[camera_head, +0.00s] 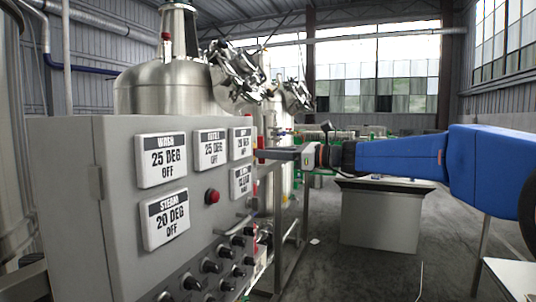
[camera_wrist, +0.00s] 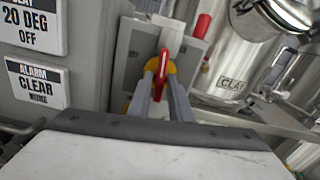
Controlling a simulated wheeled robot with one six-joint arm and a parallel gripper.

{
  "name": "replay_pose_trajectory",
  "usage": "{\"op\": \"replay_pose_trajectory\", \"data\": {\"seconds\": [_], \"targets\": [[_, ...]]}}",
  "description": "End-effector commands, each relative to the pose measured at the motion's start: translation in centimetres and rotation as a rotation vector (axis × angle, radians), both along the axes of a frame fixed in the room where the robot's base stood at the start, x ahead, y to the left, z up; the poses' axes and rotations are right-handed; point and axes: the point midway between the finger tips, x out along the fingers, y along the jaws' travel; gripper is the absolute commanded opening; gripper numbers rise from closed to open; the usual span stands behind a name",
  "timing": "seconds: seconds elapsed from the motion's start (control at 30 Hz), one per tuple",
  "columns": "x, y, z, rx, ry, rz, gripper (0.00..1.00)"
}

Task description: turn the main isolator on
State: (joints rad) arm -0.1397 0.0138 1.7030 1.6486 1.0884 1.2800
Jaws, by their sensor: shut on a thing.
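The main isolator is a red handle (camera_wrist: 163,66) on a yellow disc (camera_wrist: 172,67), mounted on a grey box, in the upper middle of the wrist view. The handle runs nearly up and down in that picture, with a slight tilt. My gripper (camera_wrist: 163,92) has one finger on each side of the handle and is shut on it. The fingers hide part of the yellow disc, and I cannot read any on or off mark. In the head view my gripper (camera_head: 274,154) reaches left to the far edge of the control panel; the isolator is mostly hidden there.
The grey control panel (camera_head: 112,205) carries display plates, a red button (camera_head: 212,196) and several black knobs. A steel tank (camera_head: 165,92) stands behind it. A grey cabinet (camera_head: 382,220) stands on the right. Open floor lies between panel and cabinet.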

Motion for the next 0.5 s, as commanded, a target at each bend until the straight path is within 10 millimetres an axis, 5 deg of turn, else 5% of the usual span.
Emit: {"op": "replay_pose_trajectory", "data": {"seconds": [0.5], "targets": [[0.00, -0.01, -0.21, 0.046, 0.135, 0.001, 0.00]]}}
